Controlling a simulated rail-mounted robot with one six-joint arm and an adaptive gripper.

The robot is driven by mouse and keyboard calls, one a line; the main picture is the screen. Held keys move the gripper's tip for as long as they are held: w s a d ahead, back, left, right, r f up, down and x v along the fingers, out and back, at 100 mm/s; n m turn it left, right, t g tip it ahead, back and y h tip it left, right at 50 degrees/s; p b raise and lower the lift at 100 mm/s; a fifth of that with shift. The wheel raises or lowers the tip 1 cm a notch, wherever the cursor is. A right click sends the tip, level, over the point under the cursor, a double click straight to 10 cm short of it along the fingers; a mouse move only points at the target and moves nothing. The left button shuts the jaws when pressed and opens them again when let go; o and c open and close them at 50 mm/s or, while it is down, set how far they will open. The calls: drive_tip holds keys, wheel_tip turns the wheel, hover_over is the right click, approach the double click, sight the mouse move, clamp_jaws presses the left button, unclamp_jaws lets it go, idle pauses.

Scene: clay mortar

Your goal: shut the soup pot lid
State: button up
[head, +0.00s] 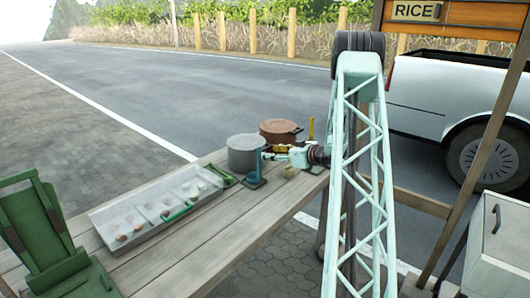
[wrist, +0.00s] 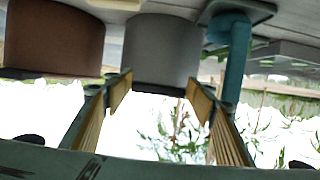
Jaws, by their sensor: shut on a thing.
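A grey cylindrical pot (head: 245,153) stands on the wooden table, its flat top facing up. A reddish-brown pot (head: 281,131) with side handles stands just behind and to its right, its top covered. I cannot tell for sure which is the soup pot. My gripper (head: 270,153) reaches in from the right, low beside the grey pot. In the wrist view, which looks upside down, my gripper's fingers (wrist: 158,92) lie at both sides of the grey pot (wrist: 163,48) near its top edge. The brown pot (wrist: 54,38) is left of the fingers there. The exact contact is unclear.
A teal stand-like object (head: 254,172) is close in front of my gripper; it also shows in the wrist view (wrist: 231,55). A clear compartment tray (head: 110,236) with a green-handled tool (head: 176,213) lies left. The front tabletop is bare.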

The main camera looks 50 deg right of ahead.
drive_tip(key=shift+s+a+f, duration=0.1)
drive_tip(key=shift+f, duration=0.7)
drive_tip(key=o, duration=1)
drive_tip(key=shift+f, duration=0.1)
drive_tip(key=shift+o, duration=0.8)
drive_tip(key=shift+r, duration=0.3)
drive_tip(key=shift+r, duration=0.1)
drive_tip(key=v, duration=1.1)
drive_tip(key=shift+s, duration=0.4)
